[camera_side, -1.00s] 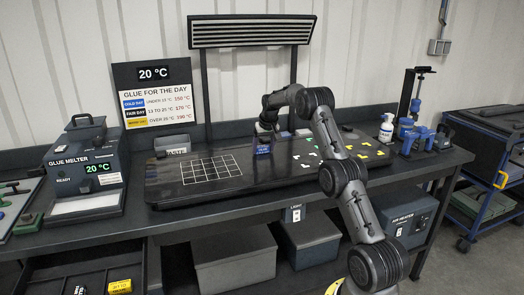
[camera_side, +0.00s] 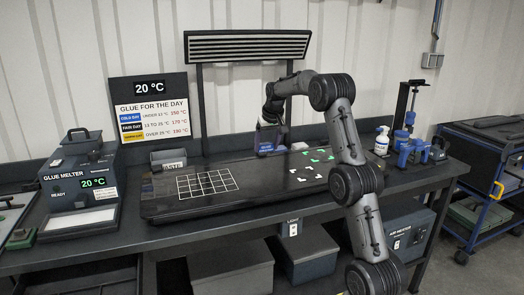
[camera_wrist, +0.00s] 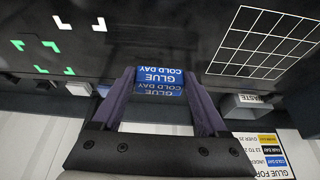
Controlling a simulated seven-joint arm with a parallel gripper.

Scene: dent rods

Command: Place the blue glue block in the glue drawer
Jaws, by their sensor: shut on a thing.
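The blue glue block (camera_side: 265,148), lettered GLUE COLD DAY, is at the back edge of the dark work panel. In the wrist view, the blue block (camera_wrist: 158,76) sits between the fingertips with its lettering upside down. My gripper (camera_wrist: 156,80) is shut on it; in the side view the gripper (camera_side: 271,138) points down. I cannot tell whether the block touches the surface beneath. An open dark drawer (camera_side: 92,277) shows under the bench at the lower left, cut off by the frame; no label on it is readable.
The glue melter (camera_side: 80,180) stands at the left, reading 20 °C. A waste bin (camera_side: 170,159) sits behind the panel (camera_side: 190,207). The glue chart board (camera_side: 150,110) stands behind. A white bottle (camera_side: 382,141) and blue tool (camera_side: 410,150) stand at the right.

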